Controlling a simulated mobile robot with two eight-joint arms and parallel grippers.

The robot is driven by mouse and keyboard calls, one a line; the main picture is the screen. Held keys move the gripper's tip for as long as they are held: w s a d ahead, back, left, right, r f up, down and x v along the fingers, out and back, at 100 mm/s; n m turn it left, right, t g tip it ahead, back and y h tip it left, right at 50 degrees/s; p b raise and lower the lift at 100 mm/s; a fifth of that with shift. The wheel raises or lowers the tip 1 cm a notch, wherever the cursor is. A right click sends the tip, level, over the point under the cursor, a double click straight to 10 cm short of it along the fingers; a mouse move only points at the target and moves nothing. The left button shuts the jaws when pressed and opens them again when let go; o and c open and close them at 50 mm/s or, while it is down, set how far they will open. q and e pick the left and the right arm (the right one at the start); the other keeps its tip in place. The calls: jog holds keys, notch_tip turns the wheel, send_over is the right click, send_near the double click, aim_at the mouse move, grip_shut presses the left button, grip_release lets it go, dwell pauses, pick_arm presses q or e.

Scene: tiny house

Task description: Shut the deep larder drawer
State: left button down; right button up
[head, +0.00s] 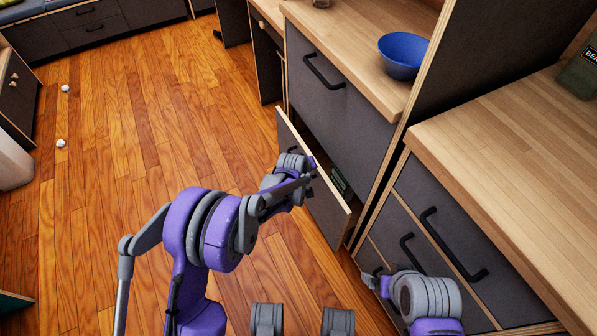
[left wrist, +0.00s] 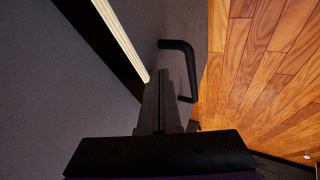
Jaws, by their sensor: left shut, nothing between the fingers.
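The deep larder drawer (head: 330,217) is the low drawer under the wooden counter, pulled part-way out, with a dark grey front and pale wood edges. A dark green item (head: 340,181) shows inside it. My left gripper (head: 309,176) is at the drawer front and hides part of it. In the left wrist view its fingers (left wrist: 161,92) are shut and empty, beside the black handle (left wrist: 190,68) and close to the drawer's pale top edge (left wrist: 122,38). Whether they touch the front I cannot tell. My right gripper (head: 372,280) is low at the right, by the neighbouring cabinet; its jaw state is unclear.
The upper drawer (head: 335,110) above is shut. A blue bowl (head: 403,55) stands on the counter. A cabinet with black-handled drawers (head: 440,215) stands close on the right. The wooden floor (head: 140,120) at left is open, with two small pale objects (head: 61,143) on it.

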pick_arm(q)
jog(key=shift+w+d, duration=0.55)
jog(key=shift+d, duration=0.3)
